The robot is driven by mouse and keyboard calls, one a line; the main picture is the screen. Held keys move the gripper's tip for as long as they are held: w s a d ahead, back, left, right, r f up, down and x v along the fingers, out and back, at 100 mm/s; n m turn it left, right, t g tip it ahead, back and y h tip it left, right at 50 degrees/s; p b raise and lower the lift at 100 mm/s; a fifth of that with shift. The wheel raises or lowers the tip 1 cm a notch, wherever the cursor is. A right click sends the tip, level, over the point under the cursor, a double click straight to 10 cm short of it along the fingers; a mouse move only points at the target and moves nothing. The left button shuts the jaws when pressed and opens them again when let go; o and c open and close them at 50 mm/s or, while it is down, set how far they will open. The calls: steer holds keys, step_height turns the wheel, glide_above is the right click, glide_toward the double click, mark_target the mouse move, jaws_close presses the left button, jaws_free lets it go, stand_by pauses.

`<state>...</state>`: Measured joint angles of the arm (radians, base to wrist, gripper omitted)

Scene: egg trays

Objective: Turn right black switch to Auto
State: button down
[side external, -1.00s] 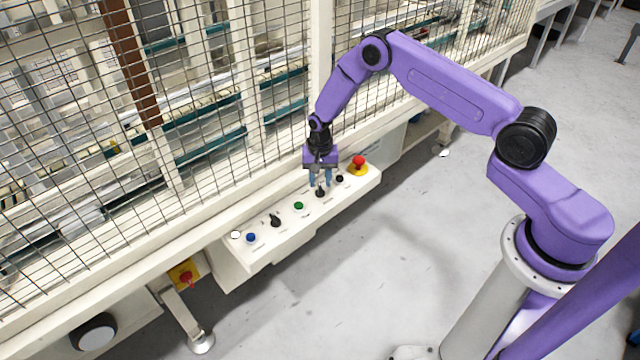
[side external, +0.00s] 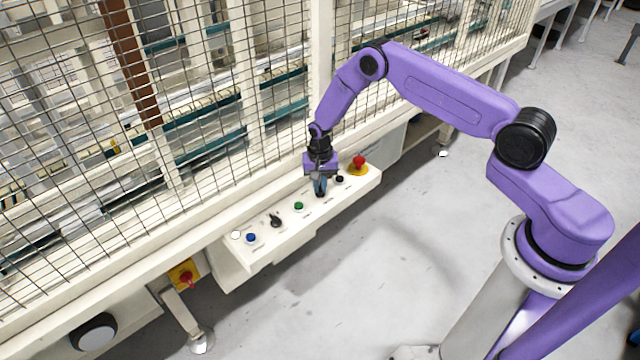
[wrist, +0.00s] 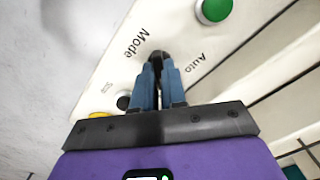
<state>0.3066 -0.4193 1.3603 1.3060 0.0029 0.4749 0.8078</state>
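The right black switch (wrist: 157,56) is on the sloped white control panel (side external: 262,255), between the printed words "Mode" and "Auto" in the wrist view. My gripper (wrist: 159,72) is down at it with its two blue fingers closed in on both sides of the knob. In the side view my gripper (side external: 320,192) covers the switch almost fully. Only a dark tip of the knob shows between the fingertips in the wrist view. Which way the knob points is hard to tell. The left black switch (side external: 275,221) stands free further left on the panel.
A green button (side external: 298,206) sits left of my gripper. A small black button (side external: 340,179) and a red emergency stop (side external: 359,161) on yellow sit close on its right. Blue (side external: 251,237) and white (side external: 235,235) buttons are at the left end. Mesh fencing rises behind.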

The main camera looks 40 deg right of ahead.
steer(key=n, duration=1.2)
steer(key=shift+n, duration=0.3)
steer(key=n, duration=0.3)
steer(key=c, duration=1.2)
jaws_free()
steer(key=shift+r, duration=2.5)
